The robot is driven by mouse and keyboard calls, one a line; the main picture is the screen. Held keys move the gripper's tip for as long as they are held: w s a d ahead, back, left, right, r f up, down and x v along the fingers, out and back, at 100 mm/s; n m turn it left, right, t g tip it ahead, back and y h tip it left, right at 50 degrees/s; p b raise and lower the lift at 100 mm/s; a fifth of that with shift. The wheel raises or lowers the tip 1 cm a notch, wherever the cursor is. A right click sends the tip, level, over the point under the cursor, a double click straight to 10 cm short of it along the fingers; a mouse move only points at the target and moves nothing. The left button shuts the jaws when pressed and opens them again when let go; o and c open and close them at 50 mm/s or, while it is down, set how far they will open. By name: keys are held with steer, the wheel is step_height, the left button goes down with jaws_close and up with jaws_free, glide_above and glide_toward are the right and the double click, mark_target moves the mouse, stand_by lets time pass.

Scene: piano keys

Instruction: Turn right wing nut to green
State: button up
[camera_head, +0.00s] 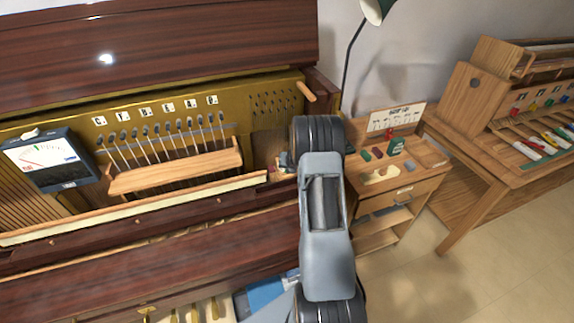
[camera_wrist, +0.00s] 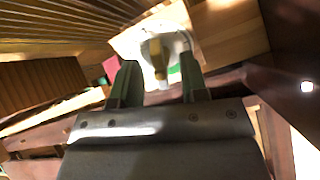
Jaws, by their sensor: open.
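In the wrist view, a brass-coloured upright piece (camera_wrist: 157,50), which looks like the wing nut, stands in front of a rounded grey part (camera_wrist: 176,43). A green patch (camera_wrist: 174,76) shows beside it, close to the right finger. My gripper (camera_wrist: 158,63) is open, with one finger on each side of the brass piece in the picture. I cannot tell whether the fingers touch it. A red patch (camera_wrist: 112,68) lies left of the left finger. In the head view, my arm hides the wing nut and most of the gripper, at the right end of the open piano.
The open piano (camera_head: 160,35) fills the left, with a wooden hammer rail (camera_head: 175,172) and a dial meter (camera_head: 47,160). A small tool cabinet (camera_head: 400,195) and a workbench (camera_head: 470,190) stand to the right. Wooden walls are close around the gripper. Floor at lower right is clear.

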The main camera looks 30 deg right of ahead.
steer(key=shift+x, duration=0.8)
steer(key=shift+s+a+r, duration=0.1)
steer(key=shift+s+r, duration=0.3)
steer(key=shift+r, duration=0.05)
steer(key=shift+c, duration=0.2)
steer(key=c, duration=0.7)
steer(key=shift+o, duration=0.2)
steer(key=shift+n+b, duration=0.3)
steer(key=shift+n, duration=0.2)
steer(key=shift+n, duration=0.5)
steer(key=shift+b, duration=0.35)
